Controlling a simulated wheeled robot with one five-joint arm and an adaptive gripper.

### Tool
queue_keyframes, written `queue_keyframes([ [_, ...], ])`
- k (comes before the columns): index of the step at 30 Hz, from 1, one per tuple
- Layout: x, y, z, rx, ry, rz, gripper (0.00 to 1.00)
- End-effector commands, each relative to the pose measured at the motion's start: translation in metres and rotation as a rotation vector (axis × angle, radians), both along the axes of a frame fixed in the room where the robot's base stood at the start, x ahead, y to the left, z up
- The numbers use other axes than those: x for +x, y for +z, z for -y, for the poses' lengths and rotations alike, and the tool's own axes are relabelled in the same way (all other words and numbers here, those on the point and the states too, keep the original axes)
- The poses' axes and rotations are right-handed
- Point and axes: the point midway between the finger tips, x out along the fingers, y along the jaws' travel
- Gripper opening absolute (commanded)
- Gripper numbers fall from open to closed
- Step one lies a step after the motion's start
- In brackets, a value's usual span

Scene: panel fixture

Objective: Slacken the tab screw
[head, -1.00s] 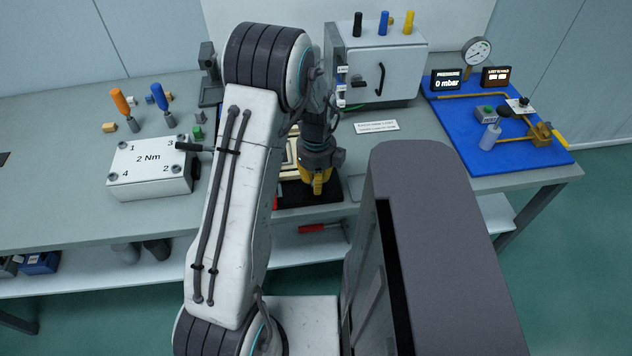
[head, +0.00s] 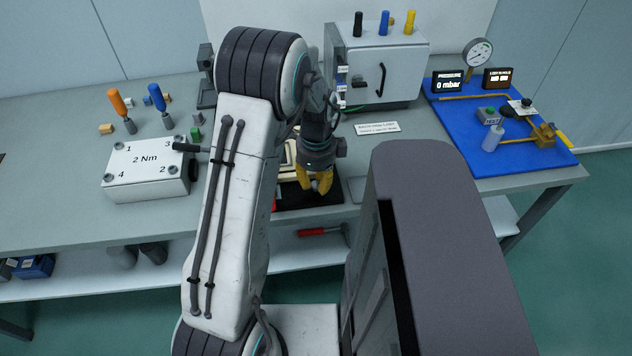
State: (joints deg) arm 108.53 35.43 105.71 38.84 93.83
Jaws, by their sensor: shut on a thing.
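My gripper (head: 316,186), with yellow fingers, points down over a dark fixture (head: 292,200) at the front edge of the bench. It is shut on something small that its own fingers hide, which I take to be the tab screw. The screw itself cannot be made out in the head view. A pale framed part of the fixture shows just left of the gripper, and my arm hides most of it.
A white box marked 2 Nm (head: 146,172) stands at the left, with screwdrivers (head: 121,106) behind it. A grey cabinet (head: 382,62) stands behind the gripper. A blue board (head: 510,165) with a gauge (head: 478,52) lies at the right. A red-handled tool (head: 314,232) lies on the lower shelf.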

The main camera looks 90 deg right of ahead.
Motion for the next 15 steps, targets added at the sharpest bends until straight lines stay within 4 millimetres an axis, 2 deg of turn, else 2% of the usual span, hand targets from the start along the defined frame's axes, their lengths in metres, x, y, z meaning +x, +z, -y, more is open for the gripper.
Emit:
queue_keyframes([
  [13, -0.0006, -0.0023, -0.0027, 0.009, 0.004, 0.002, 0.00],
  [14, -0.0005, -0.0023, -0.0027, 0.008, 0.004, 0.002, 0.27],
  [15, -0.0005, -0.0022, -0.0025, 0.007, 0.004, 0.003, 0.30],
])
